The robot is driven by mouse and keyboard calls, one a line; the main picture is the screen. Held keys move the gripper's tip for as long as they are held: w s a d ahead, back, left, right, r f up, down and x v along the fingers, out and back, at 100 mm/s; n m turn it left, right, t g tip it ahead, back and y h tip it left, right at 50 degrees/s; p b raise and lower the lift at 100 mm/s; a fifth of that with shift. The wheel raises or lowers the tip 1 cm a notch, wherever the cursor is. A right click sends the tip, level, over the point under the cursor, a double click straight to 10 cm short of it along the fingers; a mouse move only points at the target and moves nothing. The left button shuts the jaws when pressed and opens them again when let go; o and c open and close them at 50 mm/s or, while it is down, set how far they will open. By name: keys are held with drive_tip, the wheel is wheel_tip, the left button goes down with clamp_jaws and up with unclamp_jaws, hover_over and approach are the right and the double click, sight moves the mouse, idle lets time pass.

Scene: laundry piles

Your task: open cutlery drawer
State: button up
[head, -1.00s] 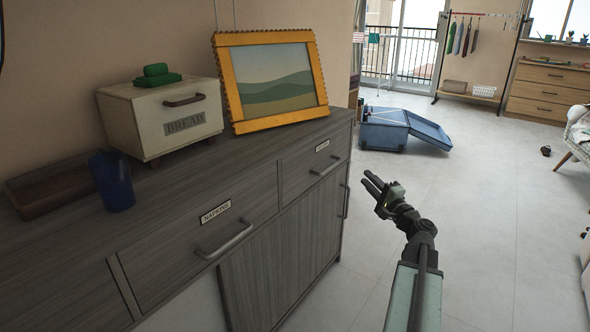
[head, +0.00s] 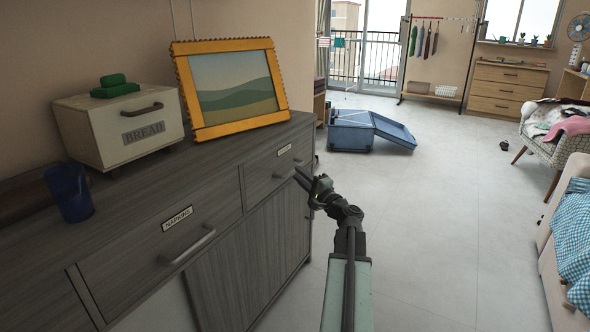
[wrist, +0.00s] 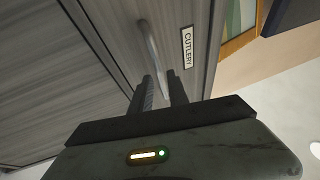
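The cutlery drawer (head: 262,178) is the right-hand drawer of the grey wooden sideboard and looks shut. Its label (wrist: 187,48) reads CUTLERY in the wrist view; in the head view the label (head: 285,150) is too small to read. A grey bar handle (wrist: 150,45) runs along the drawer front, and its lower end appears between my fingers in the wrist view. My gripper (head: 300,178) is at the drawer's handle in the head view, with its fingers (wrist: 163,88) apart and nothing held. I cannot tell whether it touches the handle.
The napkins drawer (head: 140,240) is to the left. A bread box (head: 118,128), a yellow-framed picture (head: 228,88) and a blue cup (head: 70,193) stand on top. The floor (head: 430,220) to the right is clear.

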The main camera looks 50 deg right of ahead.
drive_tip(key=x, duration=0.4)
clamp_jaws()
idle(1.3)
